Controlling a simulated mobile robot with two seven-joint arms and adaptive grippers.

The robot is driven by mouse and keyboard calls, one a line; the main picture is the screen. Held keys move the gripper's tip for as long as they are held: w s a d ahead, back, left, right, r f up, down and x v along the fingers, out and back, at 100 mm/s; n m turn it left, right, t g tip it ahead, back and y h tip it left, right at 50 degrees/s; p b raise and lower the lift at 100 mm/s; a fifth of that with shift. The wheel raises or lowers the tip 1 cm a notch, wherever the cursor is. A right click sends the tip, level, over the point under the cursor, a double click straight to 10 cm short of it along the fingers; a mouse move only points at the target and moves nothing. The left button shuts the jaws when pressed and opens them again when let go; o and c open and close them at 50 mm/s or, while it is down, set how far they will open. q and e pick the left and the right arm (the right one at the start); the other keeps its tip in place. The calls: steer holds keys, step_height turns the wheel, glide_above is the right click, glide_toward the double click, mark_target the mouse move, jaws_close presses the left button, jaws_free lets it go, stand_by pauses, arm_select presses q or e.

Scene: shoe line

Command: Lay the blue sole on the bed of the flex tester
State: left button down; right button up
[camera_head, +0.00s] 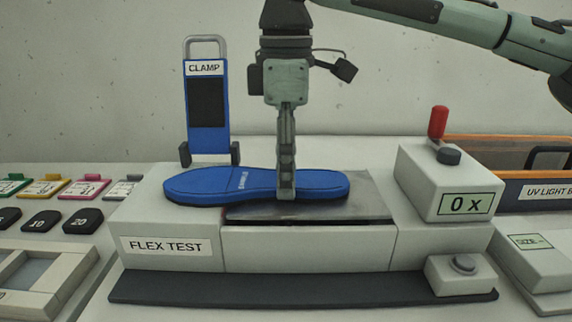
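One finger shows against the near edge; the far finger is hidden. It looks shut on the sole. I cannot tell whether the sole touches the bed or hangs just above it. My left gripper is not in view.
The blue clamp (207,140) stands upright behind the bed. A counter box (448,185) reading "0 x" with a red-handled lever (438,122) stands right of the bed. A button box (464,272) is at front right.

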steer(key=o, duration=0.4)
steer(key=shift+r, duration=0.2)
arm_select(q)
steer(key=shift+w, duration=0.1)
arm_select(e)
step_height(320, 180, up, 12)
steer(key=shift+f, duration=0.15)
steer(key=shift+f, duration=0.1)
